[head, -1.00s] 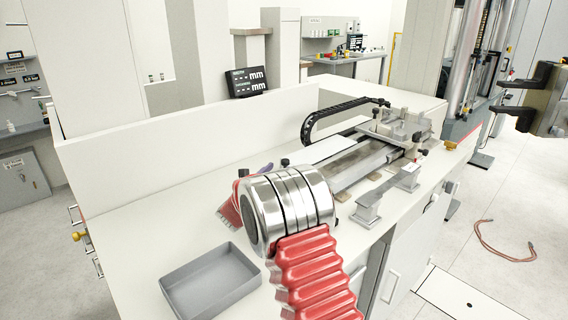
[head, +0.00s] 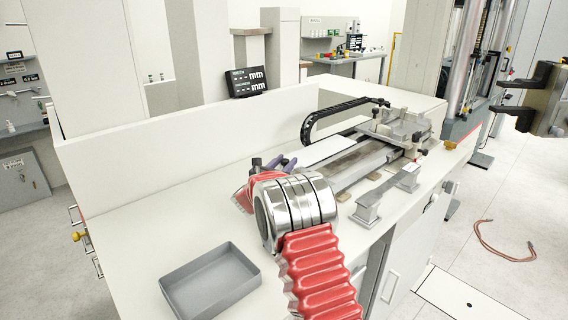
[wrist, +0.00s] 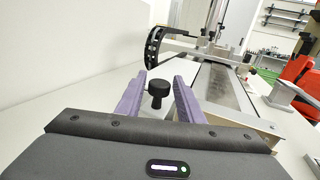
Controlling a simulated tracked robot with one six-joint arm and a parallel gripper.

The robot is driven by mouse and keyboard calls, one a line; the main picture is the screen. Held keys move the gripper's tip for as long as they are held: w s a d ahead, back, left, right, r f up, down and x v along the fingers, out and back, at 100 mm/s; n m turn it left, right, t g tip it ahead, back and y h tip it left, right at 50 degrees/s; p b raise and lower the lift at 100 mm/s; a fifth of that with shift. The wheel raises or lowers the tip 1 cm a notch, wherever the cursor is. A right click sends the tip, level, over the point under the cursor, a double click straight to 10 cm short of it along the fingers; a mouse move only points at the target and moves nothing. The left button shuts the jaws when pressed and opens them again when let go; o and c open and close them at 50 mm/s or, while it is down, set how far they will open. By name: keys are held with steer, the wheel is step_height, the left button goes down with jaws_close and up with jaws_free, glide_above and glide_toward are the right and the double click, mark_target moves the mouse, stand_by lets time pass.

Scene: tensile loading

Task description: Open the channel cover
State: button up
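The channel cover appears to be the long white plate (head: 322,151) beside the metal rail of the bench device. A black knob (wrist: 158,91) stands at its near end, upright on a short stem. My gripper (wrist: 157,95) is open, its two purple fingers on either side of the knob. Gaps show between the knob and both fingers, so I see no contact. In the head view my gripper (head: 287,165) is at the near left end of the device, partly hidden behind my red and silver arm.
A grey tray (head: 212,283) lies on the white bench at front left. A black cable chain (head: 330,117) arches behind the device. A metal block on posts (head: 385,195) stands at the bench's right edge. A white wall (head: 190,140) runs along the back.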

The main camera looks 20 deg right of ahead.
jaws_close()
